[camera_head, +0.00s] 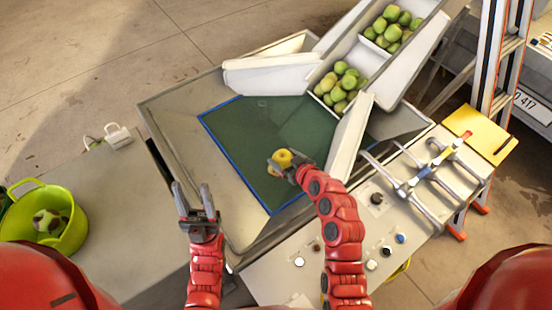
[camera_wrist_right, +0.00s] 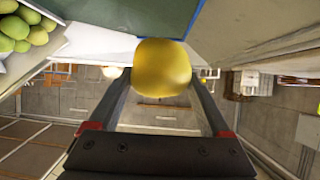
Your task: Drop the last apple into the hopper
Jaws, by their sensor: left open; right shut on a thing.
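A yellow apple (camera_head: 282,158) is in my right gripper (camera_head: 290,166), which is shut on it over the dark green floor of the hopper (camera_head: 240,130). In the right wrist view the apple (camera_wrist_right: 163,67) sits between the two fingertips (camera_wrist_right: 160,75). I cannot tell how high it is above the green floor. My left gripper (camera_head: 194,200) is open and empty, with its fingers pointing up, beside the hopper's near left metal edge. Green apples (camera_head: 341,84) lie in the white chute at the hopper's upper right, with more (camera_head: 392,28) in the section above.
A lime green bucket (camera_head: 72,232) with a brown and pale round thing stands at the left on a grey surface. A control panel with knobs (camera_head: 376,198) and metal levers (camera_head: 425,172) runs along the hopper's near right side.

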